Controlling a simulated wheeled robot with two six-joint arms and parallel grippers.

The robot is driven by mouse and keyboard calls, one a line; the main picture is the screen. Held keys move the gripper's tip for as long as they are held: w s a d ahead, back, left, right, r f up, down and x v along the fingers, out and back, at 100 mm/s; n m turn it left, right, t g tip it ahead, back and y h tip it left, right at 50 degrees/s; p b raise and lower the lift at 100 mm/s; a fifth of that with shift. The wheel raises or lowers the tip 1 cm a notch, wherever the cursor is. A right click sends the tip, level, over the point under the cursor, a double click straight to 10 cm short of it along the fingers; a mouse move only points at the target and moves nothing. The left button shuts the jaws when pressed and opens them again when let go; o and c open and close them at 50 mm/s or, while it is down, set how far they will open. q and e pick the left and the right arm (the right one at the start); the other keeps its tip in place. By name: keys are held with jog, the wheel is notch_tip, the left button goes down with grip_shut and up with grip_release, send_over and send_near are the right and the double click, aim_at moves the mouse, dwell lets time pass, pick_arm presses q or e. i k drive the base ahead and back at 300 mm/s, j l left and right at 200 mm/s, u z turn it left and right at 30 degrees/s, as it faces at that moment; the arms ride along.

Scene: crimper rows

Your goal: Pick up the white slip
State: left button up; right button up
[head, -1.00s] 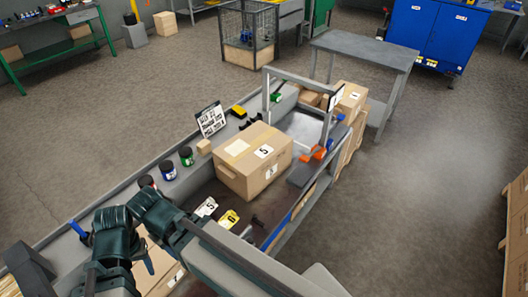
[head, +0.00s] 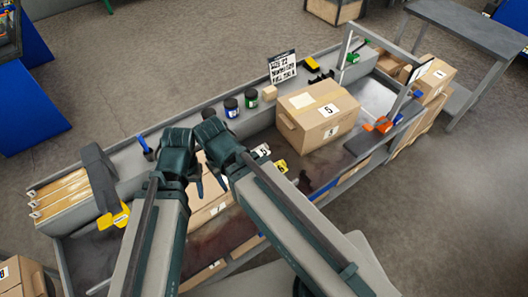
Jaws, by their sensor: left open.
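The white slip (head: 262,150) lies flat in the bench's trough, left of the large carton and close beside a yellow slip (head: 280,166). It is small, with a dark mark, and my dark arm link comes close to its left side. My left gripper (head: 211,187) points down left of the white slip, above a carton (head: 203,216). It is open, with nothing seen between its fingers. My arm links hide part of the trough. My right gripper cannot be seen.
A large carton (head: 310,132) marked 5 stands right of the slips. Dark jars (head: 231,107), a sign (head: 283,67) and a small box (head: 269,93) stand on the back ledge. A yellow-handled tool (head: 115,215) lies at left. An orange tool (head: 380,124) lies at right.

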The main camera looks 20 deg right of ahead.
aim_at(262, 150)
jog(key=k+j+z, duration=0.1)
jog(key=z, duration=0.4)
jog(key=k+j+z, duration=0.15)
jog(key=z, duration=0.3)
jog(key=i+l+u, duration=0.3)
jog(key=l, duration=0.3)
jog(key=i+l+u, duration=0.4)
jog(key=k, duration=0.1)
